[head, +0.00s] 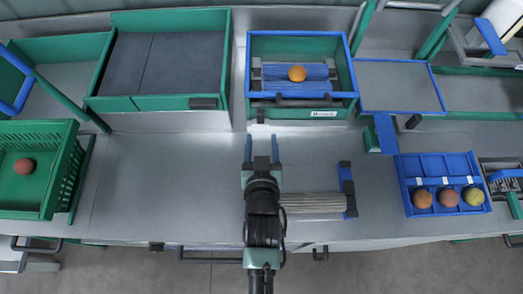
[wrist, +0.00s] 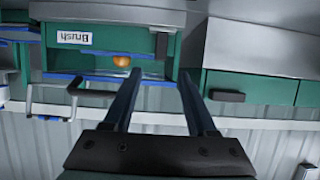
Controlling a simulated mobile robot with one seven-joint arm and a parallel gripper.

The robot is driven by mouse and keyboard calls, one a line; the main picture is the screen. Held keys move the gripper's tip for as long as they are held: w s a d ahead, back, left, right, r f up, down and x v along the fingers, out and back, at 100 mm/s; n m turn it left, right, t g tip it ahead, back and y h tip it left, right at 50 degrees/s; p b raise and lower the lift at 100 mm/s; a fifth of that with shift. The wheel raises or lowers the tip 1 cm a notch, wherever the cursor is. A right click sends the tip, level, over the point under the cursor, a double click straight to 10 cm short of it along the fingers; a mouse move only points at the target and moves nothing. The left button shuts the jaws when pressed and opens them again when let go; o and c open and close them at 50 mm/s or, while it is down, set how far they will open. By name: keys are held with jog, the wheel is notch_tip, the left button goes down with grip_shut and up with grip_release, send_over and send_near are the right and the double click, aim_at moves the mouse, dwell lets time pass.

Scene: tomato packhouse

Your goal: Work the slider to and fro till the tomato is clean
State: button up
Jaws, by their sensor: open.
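An orange tomato (head: 297,73) rests on blue brush rollers (head: 275,72) inside a green box with a blue rim (head: 352,62). A dark handle bar (head: 300,97), which looks like the slider, lies across the front of that box. In the wrist view, upside down, the box bears a label reading "Brush" (wrist: 88,38), and the tomato (wrist: 122,61) shows at its edge. My gripper (head: 261,145) is open and empty, in front of the box and left of its middle, apart from the handle. Its two fingers also show in the wrist view (wrist: 158,75).
A green basket (head: 57,165) with one tomato stands at far left. A blue tray (head: 440,165) with three fruits sits at right. A slatted grey piece (head: 312,203) with a blue end lies right of my arm. The steel counter (head: 165,175) at left is clear.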

jog(key=shift+v, duration=1.8)
jog(key=w+r+t, duration=0.2)
jog(key=w+r, duration=0.1)
jog(key=r, duration=0.7)
jog(key=w+r+t, duration=0.2)
jog(key=w+r, duration=0.2)
jog(key=r, duration=0.6)
jog(key=w+r+t, duration=0.2)
jog(key=w+r, duration=0.1)
jog(key=r, duration=0.7)
jog(key=s+r+t, duration=0.2)
jog(key=s+r, duration=0.2)
jog(key=r, duration=0.6)
jog(key=s+r+t, duration=0.3)
jog(key=r, duration=0.8)
jog(key=s+r+t, duration=0.3)
jog(key=s+r, duration=0.1)
jog(key=r, duration=0.6)
jog(key=shift+s+r, duration=0.25)
jog(key=shift+s, duration=0.1)
jog(key=shift+a+f, duration=0.1)
